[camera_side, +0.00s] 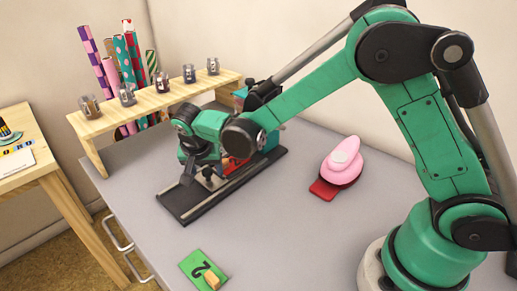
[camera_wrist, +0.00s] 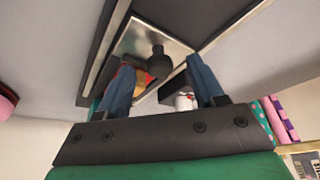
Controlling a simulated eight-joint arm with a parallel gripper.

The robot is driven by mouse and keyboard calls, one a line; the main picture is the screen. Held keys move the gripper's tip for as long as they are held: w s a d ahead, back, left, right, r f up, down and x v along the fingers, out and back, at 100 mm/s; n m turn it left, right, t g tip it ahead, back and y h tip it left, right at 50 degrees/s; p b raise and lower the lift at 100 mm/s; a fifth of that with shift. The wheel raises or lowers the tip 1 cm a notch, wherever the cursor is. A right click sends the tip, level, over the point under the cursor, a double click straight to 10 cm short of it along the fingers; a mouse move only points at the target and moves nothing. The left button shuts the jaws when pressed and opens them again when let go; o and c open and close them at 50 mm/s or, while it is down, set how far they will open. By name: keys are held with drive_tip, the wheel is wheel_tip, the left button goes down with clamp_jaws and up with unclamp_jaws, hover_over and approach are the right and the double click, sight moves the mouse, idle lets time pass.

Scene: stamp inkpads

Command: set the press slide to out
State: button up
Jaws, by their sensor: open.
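The press slide is a metal plate (camera_wrist: 135,44) with an upright black knob (camera_wrist: 158,62), set in a long dark rail (camera_side: 185,208). My gripper (camera_wrist: 163,76) is open, its two blue fingers on either side of the knob in the wrist view, with visible gaps; I cannot tell how deep they reach. In the side view my gripper (camera_side: 200,178) is low over the rail's middle and partly hides the slide. A red part (camera_side: 233,166) shows behind it. The teal press body (camera_side: 270,138) stands at the rail's far end, partly behind my arm.
A wooden shelf (camera_side: 165,98) with several small stamps stands behind, with rolled papers beyond it. A pink stapler-like object (camera_side: 343,160) on a red base lies to the right. The grey table between is clear.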

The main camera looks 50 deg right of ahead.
clamp_jaws()
idle(1.4)
